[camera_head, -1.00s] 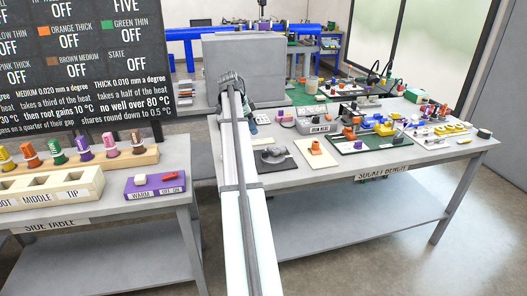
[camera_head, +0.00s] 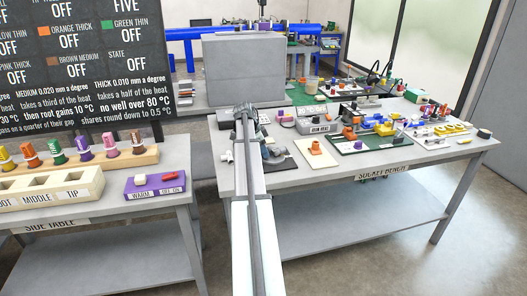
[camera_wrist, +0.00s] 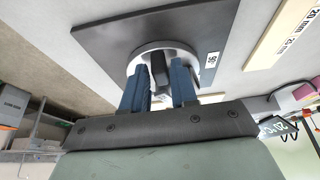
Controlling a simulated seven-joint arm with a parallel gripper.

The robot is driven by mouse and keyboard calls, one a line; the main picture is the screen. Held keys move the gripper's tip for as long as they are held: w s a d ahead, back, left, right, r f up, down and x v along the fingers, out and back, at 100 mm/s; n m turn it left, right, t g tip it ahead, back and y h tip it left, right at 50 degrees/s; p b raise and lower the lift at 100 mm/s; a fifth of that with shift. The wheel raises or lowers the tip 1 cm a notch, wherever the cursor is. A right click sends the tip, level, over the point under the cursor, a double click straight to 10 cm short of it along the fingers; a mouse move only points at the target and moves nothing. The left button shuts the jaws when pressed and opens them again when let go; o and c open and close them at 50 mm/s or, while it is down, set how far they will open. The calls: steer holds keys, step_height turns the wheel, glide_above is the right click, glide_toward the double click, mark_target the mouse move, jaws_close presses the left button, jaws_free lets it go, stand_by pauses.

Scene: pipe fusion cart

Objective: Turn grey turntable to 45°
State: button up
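The grey turntable (camera_wrist: 136,63) is a pale round disc on a dark square plate (camera_wrist: 110,32) in the wrist view. A dark upright block (camera_wrist: 159,71) stands on the disc. A small white label (camera_wrist: 211,59) that seems to read 45 lies on the plate, right of the disc. My gripper (camera_wrist: 163,78) has its two blue fingers on either side of the block, low over the disc, and looks open; contact with the block is not clear. In the head view the plate (camera_head: 289,163) shows beside my arm, which hides most of the disc.
A cream board (camera_head: 309,160) with an orange piece (camera_head: 316,147) lies just right of the plate. A green tray (camera_head: 375,147) and several small parts stand farther right on the socket bench. A side table (camera_head: 95,210) stands at the left, across a narrow gap.

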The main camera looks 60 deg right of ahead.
mark_target(270, 159)
jaws_close()
steer(key=shift+s+a+f+n, duration=0.15)
steer(key=shift+s+n, duration=0.1)
steer(key=shift+n, duration=0.15)
stand_by(0.4)
steer(key=shift+s+a+n+t+h, duration=0.25)
steer(key=shift+s+n+t, duration=0.15)
steer(key=shift+n, duration=0.65)
steer(key=shift+s+a+n+t+h, duration=0.1)
steer(key=shift+s+n+t+h, duration=0.25)
steer(key=shift+n, duration=0.7)
steer(key=shift+s+a+n+t, duration=0.1)
steer(key=shift+s+n+t, duration=0.25)
steer(key=shift+n, duration=0.5)
steer(key=shift+s+n+t, duration=0.25)
steer(key=shift+n+t, duration=0.15)
steer(key=shift+n, duration=0.75)
jaws_free()
